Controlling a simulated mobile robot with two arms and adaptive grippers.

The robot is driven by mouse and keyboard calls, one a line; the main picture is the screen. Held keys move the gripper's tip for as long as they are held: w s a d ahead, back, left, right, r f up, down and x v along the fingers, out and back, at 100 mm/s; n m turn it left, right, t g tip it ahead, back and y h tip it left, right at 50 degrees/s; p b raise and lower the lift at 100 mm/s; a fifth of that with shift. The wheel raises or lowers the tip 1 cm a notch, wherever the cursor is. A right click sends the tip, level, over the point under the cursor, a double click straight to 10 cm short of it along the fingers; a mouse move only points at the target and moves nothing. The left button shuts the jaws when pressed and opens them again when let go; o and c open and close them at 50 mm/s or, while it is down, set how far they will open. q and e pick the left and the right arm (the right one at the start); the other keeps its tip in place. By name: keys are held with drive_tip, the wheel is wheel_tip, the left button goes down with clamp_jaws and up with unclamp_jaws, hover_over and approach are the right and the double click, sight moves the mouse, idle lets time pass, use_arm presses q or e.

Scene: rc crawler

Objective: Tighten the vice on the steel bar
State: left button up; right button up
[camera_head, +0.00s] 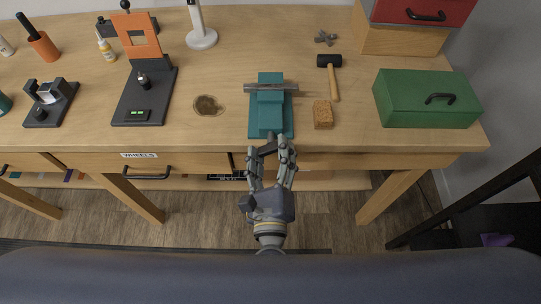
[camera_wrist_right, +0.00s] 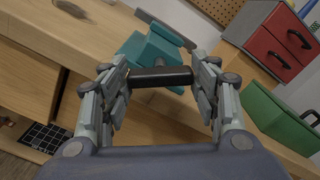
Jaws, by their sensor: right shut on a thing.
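The teal vice (camera_head: 271,112) stands at the front edge of the workbench. The steel bar (camera_head: 271,87) lies crosswise at the vice's jaws, its ends sticking out on both sides. Whether the jaws press on it I cannot tell. The handle is tilted in the head view. My left gripper does not show.
A green toolbox (camera_head: 427,99) stands farther right. A black and orange press (camera_head: 144,94) stands left. A drawer (camera_head: 148,167) marked WHEELS is below the bench top.

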drive_tip(key=shift+f+m, duration=0.1)
drive_tip(key=shift+m, duration=0.5)
drive_tip(key=shift+b, duration=0.3)
drive_tip(key=o, duration=1)
drive_tip(key=shift+o, duration=0.2)
drive_tip(key=s, duration=1.2)
